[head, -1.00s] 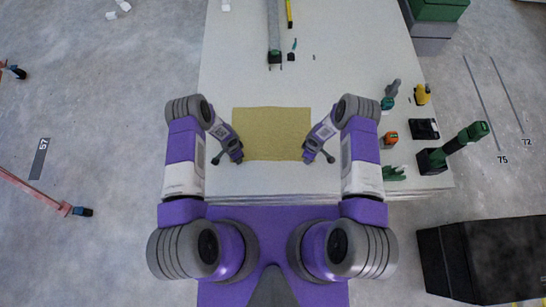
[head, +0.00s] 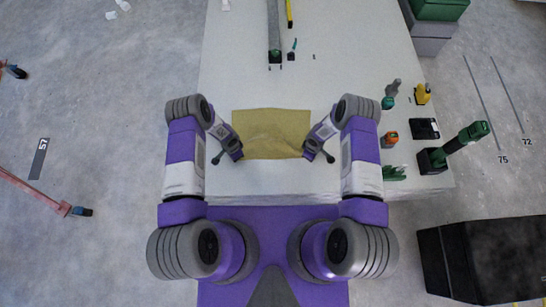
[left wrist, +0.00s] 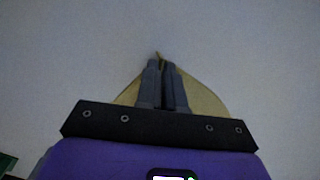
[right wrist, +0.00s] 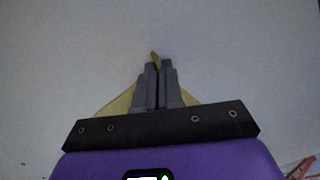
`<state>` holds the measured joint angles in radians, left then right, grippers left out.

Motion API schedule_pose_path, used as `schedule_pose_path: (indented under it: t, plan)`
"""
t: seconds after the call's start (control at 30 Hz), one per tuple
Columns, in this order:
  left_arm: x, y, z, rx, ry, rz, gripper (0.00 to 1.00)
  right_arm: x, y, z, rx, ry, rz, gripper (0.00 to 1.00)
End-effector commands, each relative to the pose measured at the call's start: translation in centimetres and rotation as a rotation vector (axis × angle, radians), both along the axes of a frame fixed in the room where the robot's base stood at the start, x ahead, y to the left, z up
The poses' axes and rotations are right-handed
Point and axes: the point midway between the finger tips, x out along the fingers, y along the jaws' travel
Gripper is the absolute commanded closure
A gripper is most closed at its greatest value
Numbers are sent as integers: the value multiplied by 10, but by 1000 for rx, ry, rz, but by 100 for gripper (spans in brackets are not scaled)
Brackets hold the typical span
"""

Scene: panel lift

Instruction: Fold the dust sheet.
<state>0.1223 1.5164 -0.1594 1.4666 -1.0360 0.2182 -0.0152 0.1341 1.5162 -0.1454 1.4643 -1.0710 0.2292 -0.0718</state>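The dust sheet (head: 271,128) is a flat yellow rectangle on the pale table top, with a crease and bulge across its middle. My left gripper (head: 240,157) is at its near left corner, and my right gripper (head: 306,156) is at its near right corner. In the left wrist view the fingers (left wrist: 161,64) are nearly together with a bit of yellow cloth between the tips. In the right wrist view the fingers (right wrist: 155,64) also pinch a small yellow tip. The sheet's near corners are partly hidden by the grippers in the head view.
The pale table top (head: 235,65) is clear around the sheet. A grey and green long tool (head: 273,35) lies at the far side. On the right stand an orange tape measure (head: 390,139), a yellow item (head: 422,94), a black tray (head: 425,128) and a green drill-like tool (head: 450,150).

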Motion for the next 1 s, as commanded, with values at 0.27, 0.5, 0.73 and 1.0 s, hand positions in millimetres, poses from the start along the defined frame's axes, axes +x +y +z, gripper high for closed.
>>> schedule_pose_path:
  t: [0.27, 0.5, 0.73, 1.0]
  plan:
    - [0, 1, 0, 2, 0, 0, 100, -1, -1, -1, -1, 3, 0, 100]
    - [0, 1, 0, 3, 1, 1, 100, -2, -1, -1, -2, 4, -1, 100]
    - [0, 2, 7, 3, 1, 1, 100, -1, -1, 6, -3, 3, -1, 100]
    - [0, 2, 27, 3, 1, 1, 100, -1, -1, 27, -3, 2, -1, 100]
